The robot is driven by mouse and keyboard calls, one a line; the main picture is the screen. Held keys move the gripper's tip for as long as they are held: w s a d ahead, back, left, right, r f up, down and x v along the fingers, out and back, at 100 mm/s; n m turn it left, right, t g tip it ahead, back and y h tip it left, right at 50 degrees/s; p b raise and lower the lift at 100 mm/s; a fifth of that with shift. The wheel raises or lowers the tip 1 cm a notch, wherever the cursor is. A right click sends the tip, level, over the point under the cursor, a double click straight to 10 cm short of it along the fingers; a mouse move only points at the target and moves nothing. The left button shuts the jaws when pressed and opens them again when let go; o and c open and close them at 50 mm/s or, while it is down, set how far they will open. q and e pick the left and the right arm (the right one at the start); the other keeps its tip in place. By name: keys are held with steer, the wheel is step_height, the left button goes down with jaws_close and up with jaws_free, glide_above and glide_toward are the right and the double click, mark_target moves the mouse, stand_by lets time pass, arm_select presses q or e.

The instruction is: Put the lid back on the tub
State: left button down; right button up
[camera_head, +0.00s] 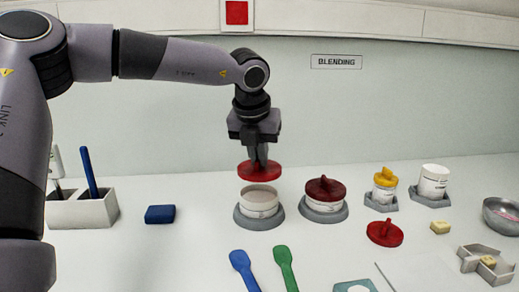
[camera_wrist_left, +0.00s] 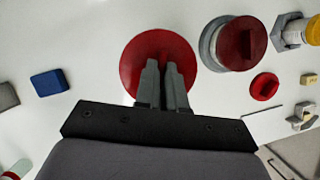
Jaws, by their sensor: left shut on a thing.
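My left gripper (camera_head: 259,160) is shut on a red lid (camera_head: 247,173) and holds it roughly level. The lid is above an open white tub (camera_head: 258,207), with a visible gap between them. The tub sits in a grey round holder (camera_head: 243,219), and its top is uncovered. In the left wrist view, my left gripper (camera_wrist_left: 164,78) closes over the middle of the red lid (camera_wrist_left: 135,68), which hides the tub below. My right gripper is not in view.
A tub with a dark red lid (camera_head: 325,187) stands close to the right. Further right are a yellow-lidded jar (camera_head: 386,178), a white jar (camera_head: 433,187) and a loose red lid (camera_head: 385,233). Blue (camera_head: 244,268) and green (camera_head: 285,266) spatulas lie in front. A blue block (camera_head: 160,214) lies left.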

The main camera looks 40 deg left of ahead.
mark_target(257, 169)
arm_select(q)
steer(key=shift+a+f, duration=0.15)
steer(key=shift+f, duration=0.05)
steer(key=shift+f+b, duration=0.45)
steer(key=shift+f, duration=0.25)
steer(key=shift+f+b, duration=0.5)
steer(key=shift+f, duration=0.25)
steer(key=shift+f+b, duration=0.4)
steer(key=shift+b, duration=0.05)
steer(key=shift+f+b, duration=0.35)
steer(key=shift+b, duration=0.05)
steer(key=shift+b, duration=0.55)
steer(key=shift+f+b, duration=0.6)
steer(key=shift+b, duration=0.5)
stand_by(0.8)
stand_by(0.4)
